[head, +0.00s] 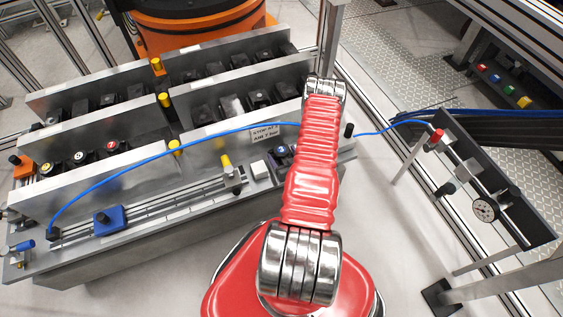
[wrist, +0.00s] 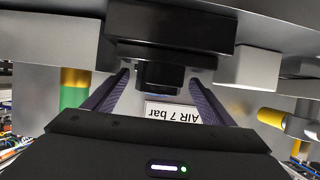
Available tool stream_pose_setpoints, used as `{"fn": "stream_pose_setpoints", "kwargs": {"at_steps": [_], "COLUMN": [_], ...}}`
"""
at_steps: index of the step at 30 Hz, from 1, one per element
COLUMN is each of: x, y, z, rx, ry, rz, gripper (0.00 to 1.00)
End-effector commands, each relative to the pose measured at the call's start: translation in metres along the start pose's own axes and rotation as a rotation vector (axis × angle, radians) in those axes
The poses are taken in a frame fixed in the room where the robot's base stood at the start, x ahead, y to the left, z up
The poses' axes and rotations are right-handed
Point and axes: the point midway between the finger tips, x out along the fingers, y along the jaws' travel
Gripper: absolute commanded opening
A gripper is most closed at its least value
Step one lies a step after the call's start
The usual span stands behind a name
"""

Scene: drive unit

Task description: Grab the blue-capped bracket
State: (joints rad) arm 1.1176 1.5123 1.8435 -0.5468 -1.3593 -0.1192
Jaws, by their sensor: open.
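A dark bracket with a blue-violet patch on top (head: 282,151) sits at the right end of the front row of the rack in the head view; it seems to be the blue-capped one. In the wrist view my gripper (wrist: 159,80) is open, its two dark fingers reaching forward. A black block (wrist: 160,74) stands at the fingertips, between them in the picture. In the head view my red arm hides the gripper.
A metal rack (head: 110,190) holds rows of dark brackets between upright plates. A blue hose (head: 170,150) arches across its front. A sign (wrist: 172,112) reads "AIR 7 bar", upside down in the wrist view. A gauge panel (head: 500,190) stands right; pale floor lies between.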

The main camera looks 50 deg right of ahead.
Motion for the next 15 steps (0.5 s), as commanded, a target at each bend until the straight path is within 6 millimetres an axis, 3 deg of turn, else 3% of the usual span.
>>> {"fn": "stream_pose_setpoints", "kwargs": {"at_steps": [15], "x": [-0.0002], "y": [0.0004], "z": [-0.0001], "rx": [0.0], "ry": [0.0], "rz": [0.0], "gripper": [0.76]}}
